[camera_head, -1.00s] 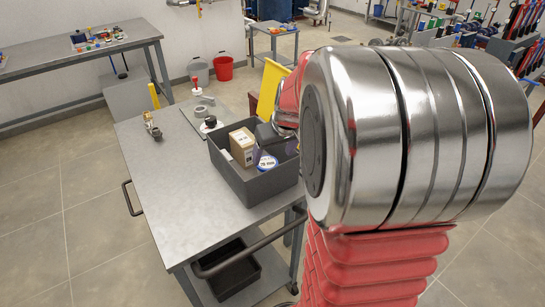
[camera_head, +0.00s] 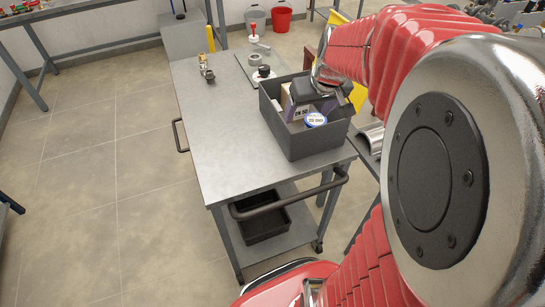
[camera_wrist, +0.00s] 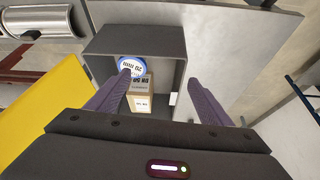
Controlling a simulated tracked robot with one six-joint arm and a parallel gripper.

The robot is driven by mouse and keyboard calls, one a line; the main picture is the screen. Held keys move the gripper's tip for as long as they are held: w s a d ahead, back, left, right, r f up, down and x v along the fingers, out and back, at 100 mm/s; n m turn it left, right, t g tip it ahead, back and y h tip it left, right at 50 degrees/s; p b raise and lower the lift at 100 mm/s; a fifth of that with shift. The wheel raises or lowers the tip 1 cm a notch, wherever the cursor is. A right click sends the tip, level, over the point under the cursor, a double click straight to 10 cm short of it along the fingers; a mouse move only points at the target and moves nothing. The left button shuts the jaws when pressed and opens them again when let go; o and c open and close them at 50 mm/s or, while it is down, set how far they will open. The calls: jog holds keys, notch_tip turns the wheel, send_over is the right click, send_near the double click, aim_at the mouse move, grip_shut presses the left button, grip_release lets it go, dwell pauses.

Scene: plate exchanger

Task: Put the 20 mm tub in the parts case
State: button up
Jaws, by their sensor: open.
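The 20 mm tub (camera_head: 316,120), white with a blue-rimmed label, is inside the dark grey parts case (camera_head: 312,144). In the wrist view the tub (camera_wrist: 131,67) reads "20 mm" and is beside a cardboard box (camera_wrist: 139,100) inside the case (camera_wrist: 130,40). My gripper (camera_wrist: 158,80) is open, with its purple fingers apart and nothing held between them. The fingers point into the case, one on each side of the box in the picture. In the head view my gripper is over the case, partly hidden by its own wrist. The tub's lower part is hidden.
The case stands on a grey metal trolley (camera_head: 225,150) with a push handle (camera_head: 290,198). A brass fitting (camera_head: 206,68) and a round black-topped item (camera_head: 264,72) lie farther back. The table's left side is clear. A yellow panel (camera_wrist: 40,105) is close in the wrist view.

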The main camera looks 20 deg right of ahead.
jog(key=s+a+r+n, duration=0.1)
jog(key=s+a+r, duration=0.1)
jog(key=s+a, duration=0.5)
jog(key=s+a+r+n, duration=0.1)
jog(key=s+a+r, duration=0.1)
jog(key=s+a, duration=0.6)
jog(key=a, duration=0.3)
jog(key=shift+s+a+t+y, duration=0.15)
jog(key=shift+a+t+y, duration=0.15)
jog(key=shift+y, duration=0.1)
jog(key=shift+r, duration=0.1)
jog(key=shift+c, duration=0.2)
